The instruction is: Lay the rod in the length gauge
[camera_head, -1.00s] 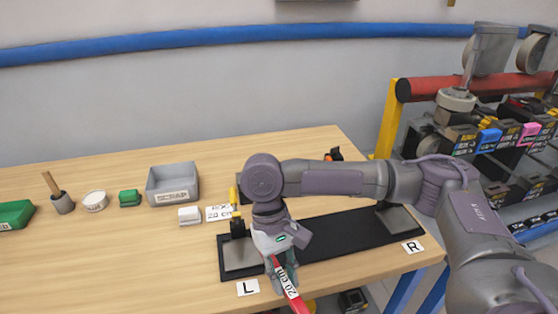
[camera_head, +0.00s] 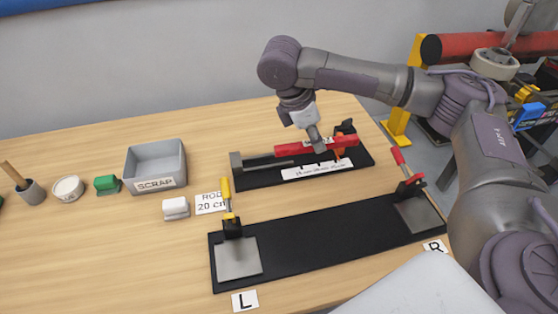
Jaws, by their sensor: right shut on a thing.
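The red rod (camera_head: 289,151) lies roughly level over the length gauge, in the back middle of the table. My right gripper (camera_head: 317,142) is shut on it near its middle, from above. The length gauge (camera_head: 262,180) is a black base with a grey block (camera_head: 236,160) at its left end, a white scale strip (camera_head: 318,170) along its front and an orange part (camera_head: 339,153) near its right end. I cannot tell whether the rod touches the gauge. My left gripper is out of view.
In front lies a long black fixture (camera_head: 320,237) with grey pads, a yellow-handled clamp (camera_head: 228,200) at L and a red-handled clamp (camera_head: 400,161) at R. Left are a grey SCRAP bin (camera_head: 156,184), a ROD 20 cm card (camera_head: 211,203) and a white block (camera_head: 175,208).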

